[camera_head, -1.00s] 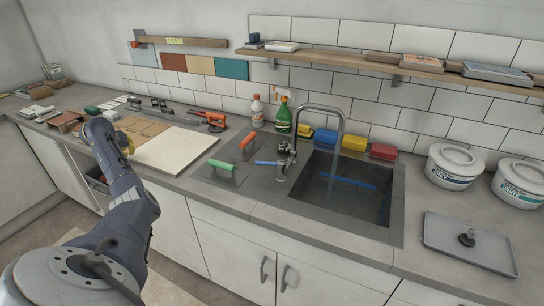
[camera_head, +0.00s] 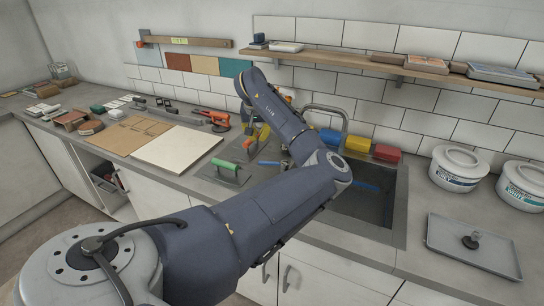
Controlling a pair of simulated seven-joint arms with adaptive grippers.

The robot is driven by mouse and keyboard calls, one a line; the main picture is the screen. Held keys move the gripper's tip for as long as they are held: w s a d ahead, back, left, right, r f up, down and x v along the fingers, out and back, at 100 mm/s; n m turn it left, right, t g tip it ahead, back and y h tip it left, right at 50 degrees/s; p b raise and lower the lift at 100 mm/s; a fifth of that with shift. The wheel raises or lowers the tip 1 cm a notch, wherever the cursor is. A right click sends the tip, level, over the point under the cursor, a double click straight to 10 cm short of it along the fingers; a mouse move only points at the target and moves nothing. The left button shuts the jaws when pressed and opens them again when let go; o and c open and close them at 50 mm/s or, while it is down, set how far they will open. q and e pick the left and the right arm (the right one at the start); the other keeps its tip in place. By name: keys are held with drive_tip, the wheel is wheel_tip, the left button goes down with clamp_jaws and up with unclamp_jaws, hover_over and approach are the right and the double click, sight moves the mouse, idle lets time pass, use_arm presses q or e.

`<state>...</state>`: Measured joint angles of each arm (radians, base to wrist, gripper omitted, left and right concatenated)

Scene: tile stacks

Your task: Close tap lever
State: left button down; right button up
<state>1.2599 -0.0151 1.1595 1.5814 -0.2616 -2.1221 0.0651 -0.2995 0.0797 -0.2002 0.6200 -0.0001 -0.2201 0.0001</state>
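The silver tap's curved spout (camera_head: 328,108) rises behind my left arm; most of the tap body is hidden by that arm. A blue lever (camera_head: 268,163) shows just left of the arm, near the tap's base. The sink basin (camera_head: 385,205) is partly covered by my arm. My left arm reaches across the counter from the lower left. Its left gripper (camera_head: 258,132) is near the back of the counter, left of the tap and above the blue lever, apart from it in the picture. Its fingers are too small and partly hidden to tell open or shut. My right gripper is not in view.
A green-handled trowel (camera_head: 224,166) and an orange-handled one (camera_head: 250,144) lie left of the lever. Yellow (camera_head: 357,143) and red (camera_head: 387,153) sponges sit behind the sink. White buckets (camera_head: 456,168) and a grey tray (camera_head: 473,248) are on the right. A pale board (camera_head: 178,148) lies left.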

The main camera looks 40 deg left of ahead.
sight(273, 163)
use_arm(q)
drive_tip(key=d+r, duration=0.2)
drive_tip(key=d, duration=0.2)
drive_tip(key=x, duration=1)
drive_tip(key=shift+w, duration=0.1)
drive_tip(key=shift+d+f, duration=0.15)
drive_tip(key=shift+f, duration=0.05)
drive_tip(key=shift+s+d+r, duration=0.2)
drive_tip(key=shift+s+d, duration=0.3)
drive_tip(key=shift+s, duration=0.25)
drive_tip(key=shift+s+d+r, duration=0.2)
drive_tip(key=shift+s+d, duration=0.35)
drive_tip(key=shift+s, duration=0.2)
drive_tip(key=shift+s, duration=0.1)
